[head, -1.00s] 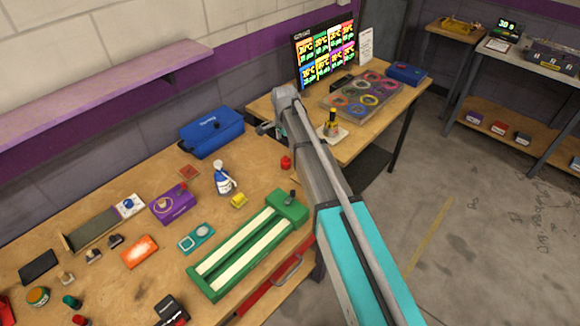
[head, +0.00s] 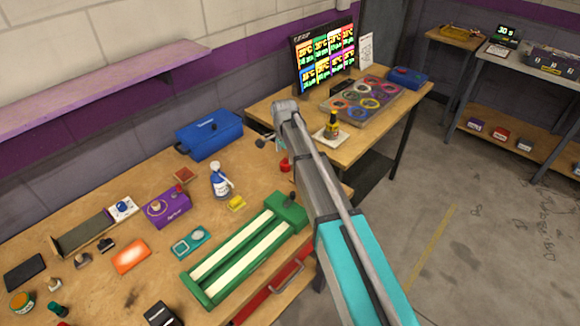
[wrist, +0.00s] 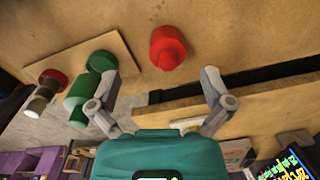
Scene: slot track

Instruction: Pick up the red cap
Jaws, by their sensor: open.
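The red cap (head: 285,166) stands on the wooden workbench near its right end in the head view, partly hidden by my arm. In the wrist view the red cap (wrist: 167,48) is in plain sight, in the upper middle, beyond and roughly between my fingertips. My gripper (wrist: 160,84) is open, with its fingers spread and nothing between them. The cap is not between the pads. In the head view my gripper (head: 266,140) is small and partly hidden behind my arm.
A green slotted track (head: 245,250) lies along the bench front. A spray bottle (head: 221,182) and yellow block (head: 236,203) stand left of the cap. A blue toolbox (head: 210,134) is behind. In the wrist view, a green cylindrical thing (wrist: 82,95) is close to my left finger.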

